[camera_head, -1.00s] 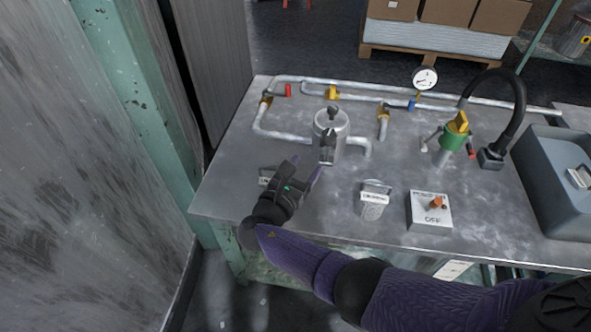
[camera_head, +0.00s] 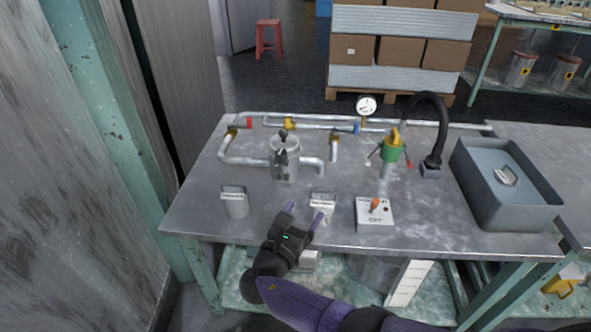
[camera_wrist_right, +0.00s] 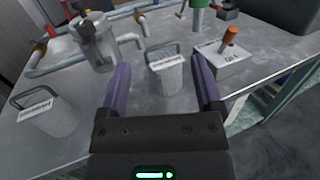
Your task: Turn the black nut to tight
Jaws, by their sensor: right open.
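A grey metal vessel (camera_head: 285,168) stands on the workbench, with a black fitting (camera_head: 281,143) on its top; I cannot make out for sure which part of it is the nut. The vessel also shows in the right wrist view (camera_wrist_right: 98,52), at upper left, with the black fitting (camera_wrist_right: 88,28) on it. My right gripper (camera_head: 303,213) is open and empty over the front part of the bench, in front of the vessel and apart from it. In the right wrist view its two purple fingers (camera_wrist_right: 160,68) stand wide apart. My left gripper is in no view.
A labelled metal weight with a handle (camera_wrist_right: 168,75) stands just beyond my right fingers, another (camera_head: 235,204) to the left. A switch box with an orange lever (camera_head: 375,214) is to the right. Pipes and a gauge (camera_head: 366,106) are behind; a grey bin (camera_head: 505,195) is at right.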

